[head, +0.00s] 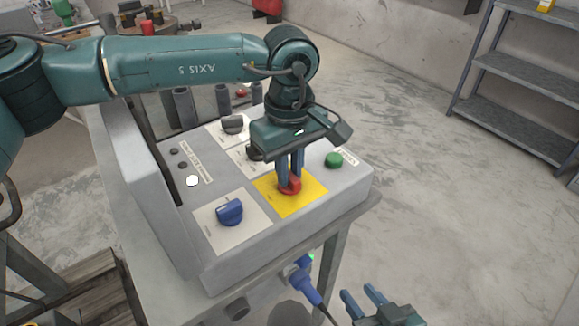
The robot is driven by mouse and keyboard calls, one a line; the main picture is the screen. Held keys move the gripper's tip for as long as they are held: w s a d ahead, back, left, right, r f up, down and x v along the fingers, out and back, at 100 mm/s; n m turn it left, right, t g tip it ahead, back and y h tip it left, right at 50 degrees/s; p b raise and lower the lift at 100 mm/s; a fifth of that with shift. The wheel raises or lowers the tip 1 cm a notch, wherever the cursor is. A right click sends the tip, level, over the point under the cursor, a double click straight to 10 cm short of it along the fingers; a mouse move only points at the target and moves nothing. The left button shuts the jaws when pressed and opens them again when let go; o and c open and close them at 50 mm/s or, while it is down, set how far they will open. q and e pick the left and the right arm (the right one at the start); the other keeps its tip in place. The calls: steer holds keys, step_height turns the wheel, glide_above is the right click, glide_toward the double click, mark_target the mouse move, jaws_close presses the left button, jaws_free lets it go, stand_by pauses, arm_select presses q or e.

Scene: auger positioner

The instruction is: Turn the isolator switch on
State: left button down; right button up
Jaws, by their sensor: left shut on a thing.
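A grey control box (330,205) stands on a stand in the middle of the head view. The red switch knob (290,187) sits on a yellow plate (313,196) on its sloped top; I take it for the isolator switch. My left gripper (290,179) points down from above with its blue fingers shut on the red knob. The fingers hide part of the knob, so I cannot tell its exact angle. My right gripper (362,296) is low at the bottom right, in front of the box, with its fingers apart and empty.
A blue knob (230,211), a black knob (233,124) and a green button (334,160) surround the yellow plate. Grey shelves (520,90) stand at the right; the floor between is clear.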

mark_target(290, 174)
arm_select(q)
steer(key=c, duration=1.4)
jaws_free()
step_height(290, 174, up, 13)
steer(key=shift+r, duration=0.15)
